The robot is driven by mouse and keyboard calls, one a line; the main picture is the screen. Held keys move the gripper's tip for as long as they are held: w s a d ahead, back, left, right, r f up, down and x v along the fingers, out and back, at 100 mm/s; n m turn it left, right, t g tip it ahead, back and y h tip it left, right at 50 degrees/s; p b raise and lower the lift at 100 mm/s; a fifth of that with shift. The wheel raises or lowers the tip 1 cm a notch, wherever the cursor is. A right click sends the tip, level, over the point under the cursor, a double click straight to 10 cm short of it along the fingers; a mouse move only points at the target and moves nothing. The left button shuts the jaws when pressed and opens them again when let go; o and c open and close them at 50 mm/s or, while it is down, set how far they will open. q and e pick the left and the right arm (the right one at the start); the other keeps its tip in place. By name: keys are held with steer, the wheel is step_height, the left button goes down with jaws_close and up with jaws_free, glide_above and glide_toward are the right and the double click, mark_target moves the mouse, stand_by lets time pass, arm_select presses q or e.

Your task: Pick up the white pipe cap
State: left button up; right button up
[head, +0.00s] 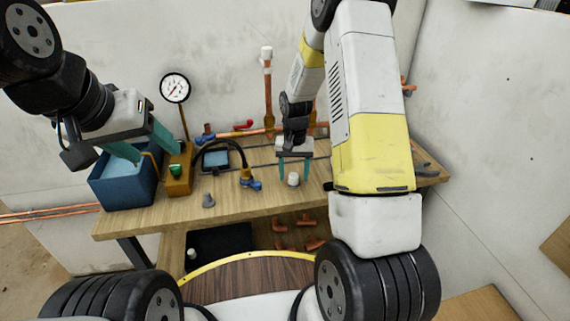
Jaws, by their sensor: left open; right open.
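A small white pipe cap (293,179) stands upright on the wooden workbench (240,205), near its middle. My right gripper (293,169) points down over the cap, with its two teal fingers open. The fingertips are to the left and right of the cap in the picture; I cannot tell whether they reach down around it. My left gripper (157,156) is open and empty, above the blue bin (125,191) at the bench's left end.
A pressure gauge (175,88) rises from a yellow-brown block (180,172) with a black hose. A grey fitting (208,200) and a blue-and-brass valve (250,180) are on the bench. A vertical copper pipe (268,95) stands behind. Copper fittings (314,243) lie on the lower shelf.

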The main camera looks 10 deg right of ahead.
steer(key=shift+f, duration=0.7)
steer(key=c, duration=1.2)
steer(key=shift+c, duration=0.2)
steer(key=shift+r, duration=0.55)
steer(key=r, duration=0.1)
steer(key=s+r, duration=0.1)
steer(key=shift+a+r, duration=0.2)
steer(key=shift+r, duration=0.1)
steer(key=s+a+r, duration=0.1)
steer(key=s+a, duration=0.3)
steer(key=s, duration=1)
steer(key=shift+s+a+r, duration=0.1)
steer(key=shift+r, duration=1.25)
steer(key=shift+s+r, duration=0.1)
steer(key=shift+r, duration=1.25)
